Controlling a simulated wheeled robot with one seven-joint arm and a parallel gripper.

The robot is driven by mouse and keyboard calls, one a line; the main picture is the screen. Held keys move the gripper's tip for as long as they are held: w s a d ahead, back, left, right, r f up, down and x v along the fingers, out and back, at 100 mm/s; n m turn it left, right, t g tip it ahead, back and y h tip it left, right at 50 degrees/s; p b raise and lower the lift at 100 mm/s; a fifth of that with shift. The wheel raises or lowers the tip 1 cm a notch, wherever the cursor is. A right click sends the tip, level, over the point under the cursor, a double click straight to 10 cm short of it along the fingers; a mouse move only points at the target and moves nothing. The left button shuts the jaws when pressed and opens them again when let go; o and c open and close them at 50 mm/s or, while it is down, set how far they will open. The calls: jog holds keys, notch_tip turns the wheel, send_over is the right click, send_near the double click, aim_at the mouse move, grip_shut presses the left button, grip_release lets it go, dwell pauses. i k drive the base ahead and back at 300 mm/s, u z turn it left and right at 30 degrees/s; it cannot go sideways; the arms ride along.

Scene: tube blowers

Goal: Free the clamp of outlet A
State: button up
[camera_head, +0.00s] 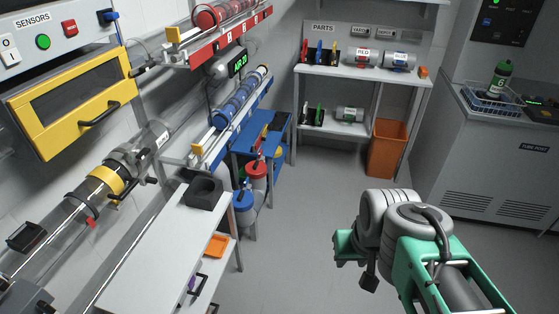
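A clear tube (75,205) runs along the left wall, with a yellow band, dark rings and a small red tab (91,221) on it. Dark clamp-like fittings (145,180) sit at its upper end. I cannot read any mark that says which one is outlet A or its clamp. My arm reaches in from the lower right. A small dark part (369,277) at its end may be my gripper, hanging over bare floor and away from the tube. Its fingers cannot be made out.
A yellow-framed door (75,103) with a black handle is above the tube. A white bench (140,262) with a dark block (203,194) stands below it. A parts shelf (360,74) and an orange bin (387,148) are at the back. The middle floor is free.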

aim_at(246, 182)
jog(key=z, duration=0.1)
jog(key=i, duration=1.2)
jog(key=u, duration=0.85)
jog(key=i, duration=1)
jog(key=u, duration=0.7)
